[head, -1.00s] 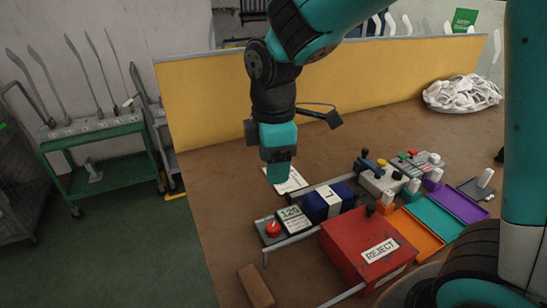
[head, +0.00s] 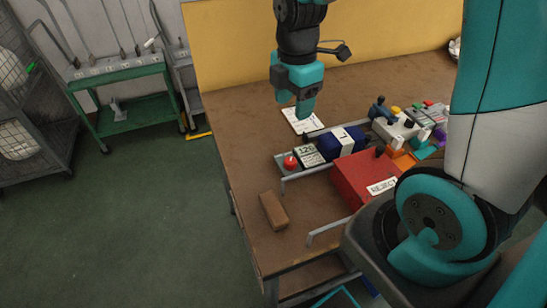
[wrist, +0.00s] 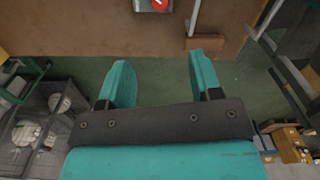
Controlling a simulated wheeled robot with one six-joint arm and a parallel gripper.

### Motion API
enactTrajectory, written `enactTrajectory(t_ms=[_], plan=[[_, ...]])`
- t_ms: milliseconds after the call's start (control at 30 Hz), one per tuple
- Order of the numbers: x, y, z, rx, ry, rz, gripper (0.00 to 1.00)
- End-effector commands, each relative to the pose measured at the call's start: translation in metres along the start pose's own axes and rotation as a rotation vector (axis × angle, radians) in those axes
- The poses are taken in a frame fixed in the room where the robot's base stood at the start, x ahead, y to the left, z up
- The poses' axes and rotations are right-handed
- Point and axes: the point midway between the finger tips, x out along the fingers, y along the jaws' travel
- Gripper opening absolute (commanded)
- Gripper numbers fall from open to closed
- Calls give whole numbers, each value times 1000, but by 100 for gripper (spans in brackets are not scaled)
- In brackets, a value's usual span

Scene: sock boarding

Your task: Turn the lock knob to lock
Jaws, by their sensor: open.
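A round red knob (head: 290,161) sits on a small grey plate at the left end of the row of devices on the brown table. It is the only thing I see that looks like the lock knob. In the wrist view the red knob (wrist: 160,4) is cut off by the top edge and shows a white mark; its turn position is unclear. My gripper (head: 303,115) hangs above the table beyond the knob, near a white card, apart from the knob. In the wrist view my gripper (wrist: 160,62) has its two teal fingers spread with nothing between them.
A display reading about 120 (head: 308,154), a blue bundle (head: 340,142) and a red reject box (head: 362,178) stand right of the knob. A brown block (head: 273,211) lies nearer the front. A yellow panel (head: 230,45) bounds the back. The table's left part is bare.

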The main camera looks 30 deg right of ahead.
Motion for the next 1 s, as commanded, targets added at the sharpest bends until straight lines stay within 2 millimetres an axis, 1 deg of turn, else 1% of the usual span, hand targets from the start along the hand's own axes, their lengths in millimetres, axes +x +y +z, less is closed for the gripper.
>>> enactTrajectory(t_ms=[167, 267, 500, 700, 833, 1000], plan=[[22, -2, 2, -2, 0, -7, 59], [43, -2, 1, -2, 0, -8, 59], [99, -2, 0, -2, 0, -8, 59], [141, -2, 0, -3, 0, -7, 59], [159, -1, 0, -3, 0, -4, 59], [171, -1, 0, -3, 0, -2, 59]])
